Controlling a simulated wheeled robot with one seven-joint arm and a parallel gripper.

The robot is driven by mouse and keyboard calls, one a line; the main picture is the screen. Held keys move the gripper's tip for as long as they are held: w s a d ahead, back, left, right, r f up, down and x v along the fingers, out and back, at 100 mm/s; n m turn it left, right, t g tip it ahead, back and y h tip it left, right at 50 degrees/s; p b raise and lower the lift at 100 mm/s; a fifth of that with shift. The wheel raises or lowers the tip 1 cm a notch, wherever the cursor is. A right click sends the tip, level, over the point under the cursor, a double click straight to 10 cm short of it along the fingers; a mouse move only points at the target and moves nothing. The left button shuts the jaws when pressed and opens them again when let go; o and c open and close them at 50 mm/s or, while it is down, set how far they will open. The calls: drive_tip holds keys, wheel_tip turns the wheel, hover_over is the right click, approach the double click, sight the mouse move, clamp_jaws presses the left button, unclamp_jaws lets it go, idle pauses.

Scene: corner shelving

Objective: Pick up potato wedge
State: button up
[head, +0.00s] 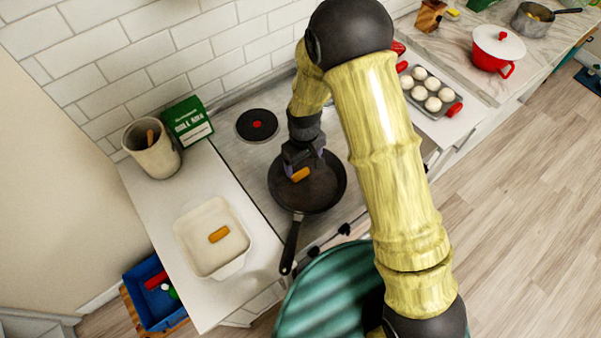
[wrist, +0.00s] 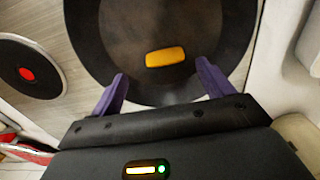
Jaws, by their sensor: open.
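An orange potato wedge (head: 300,174) lies in the black frying pan (head: 325,190) on the stove. In the wrist view the wedge (wrist: 165,57) lies flat in the pan (wrist: 120,35), ahead of the fingertips. My gripper (head: 300,165) is over the pan, close to the wedge. In the wrist view its two purple fingers (wrist: 160,80) are apart with nothing between them. A second orange wedge (head: 219,234) lies in the white baking dish (head: 190,245) on the counter at left.
The pan's handle (head: 291,245) points toward the front. A burner with a red centre (head: 257,125) is left of my gripper. A green box (head: 188,122) and a utensil crock (head: 152,158) stand at the back left. A muffin tray (head: 455,109) and red pot (head: 495,50) are at right.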

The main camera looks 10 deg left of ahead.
sight(300, 172)
drive_tip(key=shift+f, duration=0.1)
drive_tip(key=f+p, duration=0.1)
drive_tip(key=f, duration=0.1)
drive_tip(key=a+f+p, duration=0.1)
drive_tip(key=f, duration=0.1)
drive_tip(key=shift+s+p, duration=0.15)
drive_tip(key=shift+p, duration=0.25)
drive_tip(key=shift+f, duration=0.5)
drive_tip(key=c, duration=1.1)
drive_tip(key=shift+o, duration=0.2)
drive_tip(key=shift+r, duration=0.1)
